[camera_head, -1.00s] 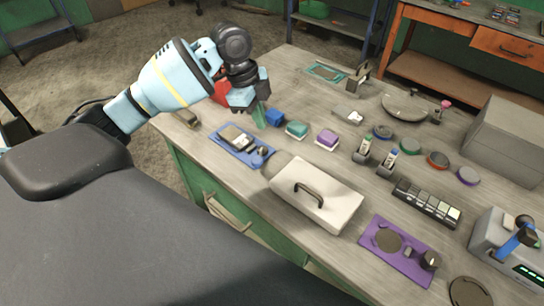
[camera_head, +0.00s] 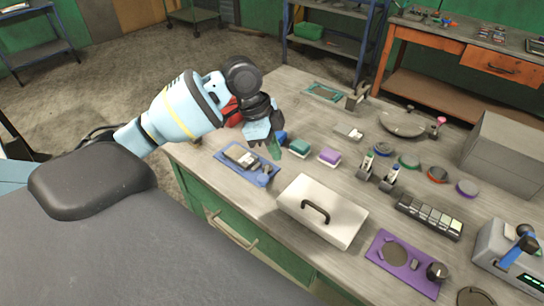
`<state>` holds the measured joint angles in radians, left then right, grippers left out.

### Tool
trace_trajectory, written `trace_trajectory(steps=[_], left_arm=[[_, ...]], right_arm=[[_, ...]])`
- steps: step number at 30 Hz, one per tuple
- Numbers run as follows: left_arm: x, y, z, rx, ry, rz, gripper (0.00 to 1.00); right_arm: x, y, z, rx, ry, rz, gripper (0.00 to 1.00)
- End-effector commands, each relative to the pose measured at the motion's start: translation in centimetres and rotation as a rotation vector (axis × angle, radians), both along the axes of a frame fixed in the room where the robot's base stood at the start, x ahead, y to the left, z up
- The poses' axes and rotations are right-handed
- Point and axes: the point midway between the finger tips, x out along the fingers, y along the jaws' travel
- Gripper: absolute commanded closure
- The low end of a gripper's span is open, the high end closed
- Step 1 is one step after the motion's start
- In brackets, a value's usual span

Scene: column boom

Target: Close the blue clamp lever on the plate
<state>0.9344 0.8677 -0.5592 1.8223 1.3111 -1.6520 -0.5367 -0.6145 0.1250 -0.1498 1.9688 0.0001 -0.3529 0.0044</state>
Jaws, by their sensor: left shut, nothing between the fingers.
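A blue plate (camera_head: 227,158) lies flat near the left front edge of the table. It carries a pale and dark rectangular part (camera_head: 241,156) and a small dark blue clamp-like part (camera_head: 265,170) at its right end. I cannot tell this part's lever position at this size. A blue block (camera_head: 281,136) is partly hidden behind the gripper. My right gripper is not in view.
A teal-topped block (camera_head: 299,148) and a purple-topped block (camera_head: 330,156) stand right of the gripper. A white lidded box (camera_head: 340,222) with a black handle stands in front. A grey device (camera_head: 492,246) with a blue-handled lever (camera_head: 512,254) is far right.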

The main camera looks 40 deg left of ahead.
Motion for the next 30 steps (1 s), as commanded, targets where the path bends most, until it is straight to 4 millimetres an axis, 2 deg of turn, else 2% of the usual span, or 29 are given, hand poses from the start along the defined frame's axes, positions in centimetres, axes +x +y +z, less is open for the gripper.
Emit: trace_trajectory(steps=[14, 21, 30], left_arm=[[1.1, -2.8, -8.3, -0.001, 0.005, -0.001, 1.00], [0.0, 0.0, -8.5, 0.003, -0.002, 0.001, 1.00], [-0.4, 0.9, -8.8, 0.002, -0.002, 0.000, 1.00]], right_arm=[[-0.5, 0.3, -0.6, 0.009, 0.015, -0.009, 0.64], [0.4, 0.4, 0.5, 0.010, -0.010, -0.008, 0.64], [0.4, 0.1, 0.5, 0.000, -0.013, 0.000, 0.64]])
